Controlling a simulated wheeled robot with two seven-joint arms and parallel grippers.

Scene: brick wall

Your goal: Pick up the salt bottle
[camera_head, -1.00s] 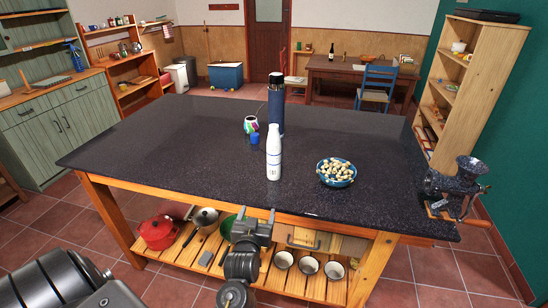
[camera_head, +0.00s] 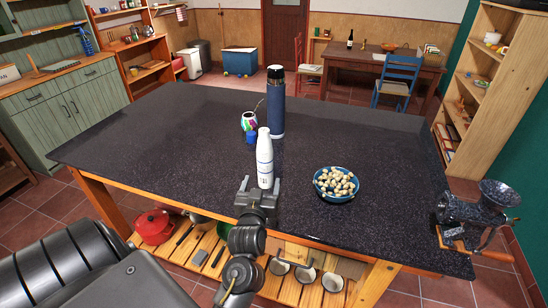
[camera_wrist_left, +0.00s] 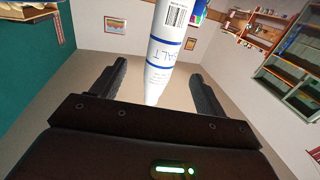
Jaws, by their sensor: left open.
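The salt bottle (camera_head: 264,162) is white and slim and stands upright near the front edge of the dark worktop (camera_head: 370,240). In the left wrist view the bottle (camera_wrist_left: 165,50) shows a "SALT" label and blue bands, with its narrow end between the fingers in the picture. My left gripper (camera_head: 261,187) is open at the front edge of the worktop, in front of the bottle's lower part. Its fingers also show apart in the left wrist view (camera_wrist_left: 152,90). I cannot tell how deep the bottle sits between them. My right gripper is out of view.
A grinder (camera_head: 475,215) is at the right edge. The left worktop is clear.

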